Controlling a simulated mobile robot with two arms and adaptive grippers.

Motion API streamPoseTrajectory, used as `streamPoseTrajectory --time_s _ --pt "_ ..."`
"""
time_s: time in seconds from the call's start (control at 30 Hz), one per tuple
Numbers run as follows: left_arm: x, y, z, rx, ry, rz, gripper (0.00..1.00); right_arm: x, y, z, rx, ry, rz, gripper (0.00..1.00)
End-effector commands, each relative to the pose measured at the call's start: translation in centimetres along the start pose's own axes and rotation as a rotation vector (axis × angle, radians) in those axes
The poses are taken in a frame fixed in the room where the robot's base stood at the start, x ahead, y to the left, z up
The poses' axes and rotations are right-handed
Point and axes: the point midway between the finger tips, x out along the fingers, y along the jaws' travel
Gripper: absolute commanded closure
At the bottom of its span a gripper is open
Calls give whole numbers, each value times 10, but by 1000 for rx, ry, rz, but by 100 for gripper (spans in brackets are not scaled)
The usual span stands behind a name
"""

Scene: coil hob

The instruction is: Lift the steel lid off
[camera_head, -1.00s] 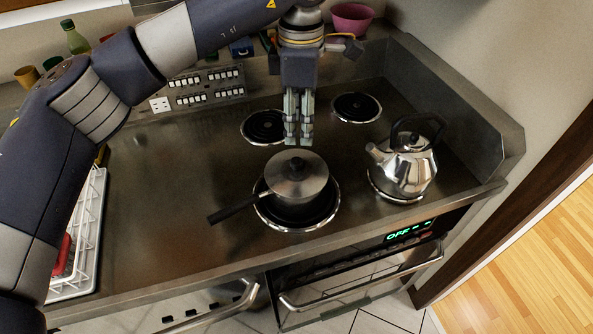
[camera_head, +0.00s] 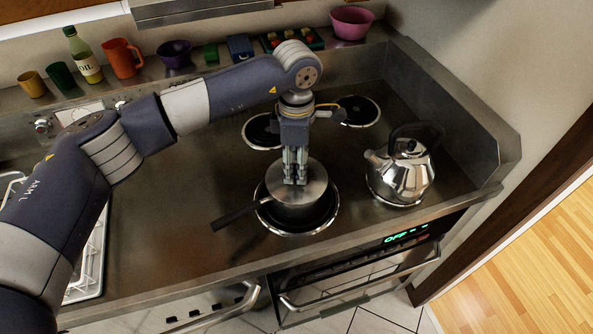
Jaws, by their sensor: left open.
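The steel lid (camera_head: 313,183) sits on a dark saucepan (camera_head: 297,213) on the front left coil. The pan's dark handle (camera_head: 233,217) points to the left and toward the front. My left gripper (camera_head: 294,181) points down over the middle of the lid with its fingers at the knob. The fingers are open and hide the knob, and I cannot tell whether they touch it. My right gripper is not in view.
A steel kettle (camera_head: 400,176) stands on the front right coil, close to the pan. The two back coils, one at the right (camera_head: 358,111), are bare. Cups, bowls and an oil bottle (camera_head: 83,57) line the back shelf. The counter left of the pan is clear.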

Motion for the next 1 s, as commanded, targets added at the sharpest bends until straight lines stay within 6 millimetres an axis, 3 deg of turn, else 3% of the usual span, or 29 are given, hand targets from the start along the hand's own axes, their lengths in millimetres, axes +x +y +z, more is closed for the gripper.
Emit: streamPoseTrajectory --time_s 0.3,0.5,1.0 --pt "8 0 0 1 0 2 54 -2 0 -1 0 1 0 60" --pt "7 0 0 1 0 2 99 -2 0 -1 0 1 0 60" --pt "1 1 0 1 -1 3 100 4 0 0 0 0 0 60"
